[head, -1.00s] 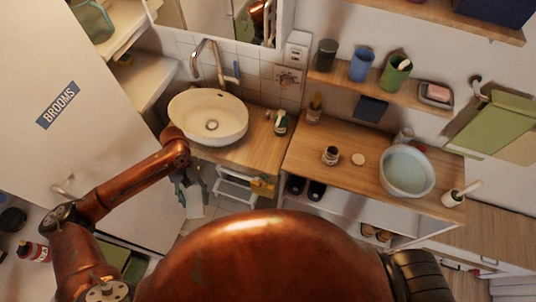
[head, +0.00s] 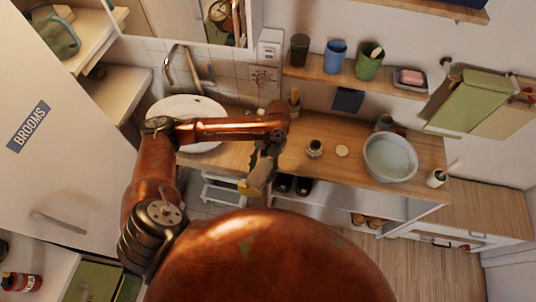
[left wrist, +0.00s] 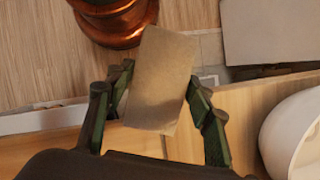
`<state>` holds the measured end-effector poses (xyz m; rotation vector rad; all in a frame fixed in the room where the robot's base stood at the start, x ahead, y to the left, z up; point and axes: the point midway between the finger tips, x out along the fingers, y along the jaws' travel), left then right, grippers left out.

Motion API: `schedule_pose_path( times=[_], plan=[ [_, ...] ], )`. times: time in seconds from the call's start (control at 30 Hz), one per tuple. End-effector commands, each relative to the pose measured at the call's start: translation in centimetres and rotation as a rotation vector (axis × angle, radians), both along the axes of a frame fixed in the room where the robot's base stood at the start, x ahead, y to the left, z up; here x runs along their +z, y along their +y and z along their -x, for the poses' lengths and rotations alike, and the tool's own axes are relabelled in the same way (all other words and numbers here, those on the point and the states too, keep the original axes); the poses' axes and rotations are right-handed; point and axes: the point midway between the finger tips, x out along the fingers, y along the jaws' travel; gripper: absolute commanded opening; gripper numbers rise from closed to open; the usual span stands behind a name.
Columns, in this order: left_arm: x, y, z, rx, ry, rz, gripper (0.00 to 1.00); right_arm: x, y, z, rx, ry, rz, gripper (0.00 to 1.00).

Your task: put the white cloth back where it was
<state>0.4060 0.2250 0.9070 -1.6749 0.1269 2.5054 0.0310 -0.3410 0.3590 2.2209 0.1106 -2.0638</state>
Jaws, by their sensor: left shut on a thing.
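My left gripper (head: 267,152) is shut on a pale, beige-looking cloth (head: 260,176) and holds it in front of the wooden counter, right of the sink. In the left wrist view the cloth (left wrist: 162,80) shows as a flat rectangle between the two dark fingers (left wrist: 160,106), its end standing out past them. In the head view the gripper is partly dark and the cloth is small, so its exact folds cannot be told. My right gripper is not in view.
The washbasin (head: 187,108) is partly behind my left arm. A shelf (head: 345,78) with cups is above. A green towel (head: 468,100) hangs at right.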

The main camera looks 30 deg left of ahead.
Motion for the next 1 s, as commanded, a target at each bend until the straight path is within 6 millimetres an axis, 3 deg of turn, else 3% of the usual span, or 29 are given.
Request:
schedule_pose_path(
  times=[0.3,0.4,0.67,0.83,1.0],
  plan=[
    [2.9,5.3,-7.5,-0.671,-0.004,-0.009,0.37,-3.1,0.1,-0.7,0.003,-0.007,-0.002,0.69],
    [4.3,6.8,-9.3,-0.862,-0.003,-0.009,0.37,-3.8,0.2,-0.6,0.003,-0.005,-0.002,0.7],
    [6.7,8.9,-11.9,-1.148,0.0,-0.006,0.37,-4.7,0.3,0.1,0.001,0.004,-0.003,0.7],
    [5.2,9.1,-12.1,-1.187,0.004,0.0,0.37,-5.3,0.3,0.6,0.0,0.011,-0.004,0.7],
    [1.0,9.1,-12.1,-1.187,0.005,0.0,0.37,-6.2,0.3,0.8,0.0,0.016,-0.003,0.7]
  ],
)
